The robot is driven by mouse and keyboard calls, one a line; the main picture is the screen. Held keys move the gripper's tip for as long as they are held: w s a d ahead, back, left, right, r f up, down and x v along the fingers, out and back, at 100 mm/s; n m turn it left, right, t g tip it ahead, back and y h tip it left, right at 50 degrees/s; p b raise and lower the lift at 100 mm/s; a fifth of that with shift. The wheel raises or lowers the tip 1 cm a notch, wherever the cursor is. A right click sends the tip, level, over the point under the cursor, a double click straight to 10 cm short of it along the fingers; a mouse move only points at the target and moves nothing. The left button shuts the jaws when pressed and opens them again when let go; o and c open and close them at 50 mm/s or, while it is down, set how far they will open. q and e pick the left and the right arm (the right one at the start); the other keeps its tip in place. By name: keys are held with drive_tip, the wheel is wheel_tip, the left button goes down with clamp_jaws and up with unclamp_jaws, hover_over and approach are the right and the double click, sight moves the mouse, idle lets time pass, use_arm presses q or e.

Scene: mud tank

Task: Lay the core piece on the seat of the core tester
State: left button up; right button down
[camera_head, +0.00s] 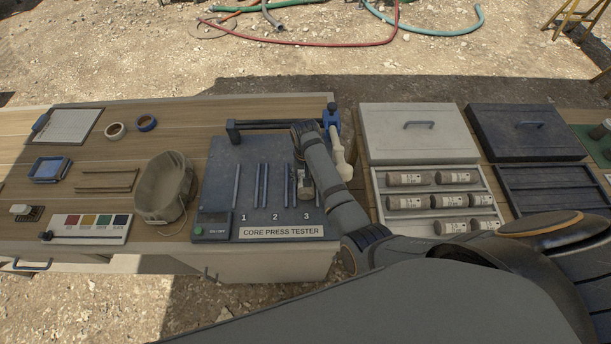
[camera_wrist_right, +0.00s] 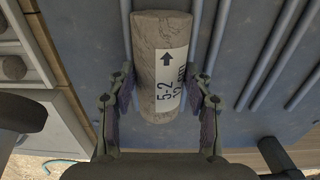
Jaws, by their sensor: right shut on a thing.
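The core piece (camera_wrist_right: 160,60) is a grey-brown cylinder with a white label bearing an arrow and "5-2". My right gripper (camera_wrist_right: 160,118) is shut on it, one finger on each side of its near end. The core piece lies lengthwise between two rails in the right wrist view; whether it rests on them or hangs just above, I cannot tell. In the head view the core piece (camera_head: 305,187) is at seat 3 of the blue-grey core press tester (camera_head: 222,165), partly hidden by my right arm. My left gripper is not in view.
Seats 1 and 2 of the tester are empty. A light tray (camera_head: 379,208) with several labelled cores stands on the right, beside an empty dark tray (camera_head: 548,176).

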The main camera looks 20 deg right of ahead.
drive_tip(key=c, duration=0.5)
unclamp_jaws()
wheel_tip(320, 180, up, 8)
drive_tip(key=shift+a, duration=0.1)
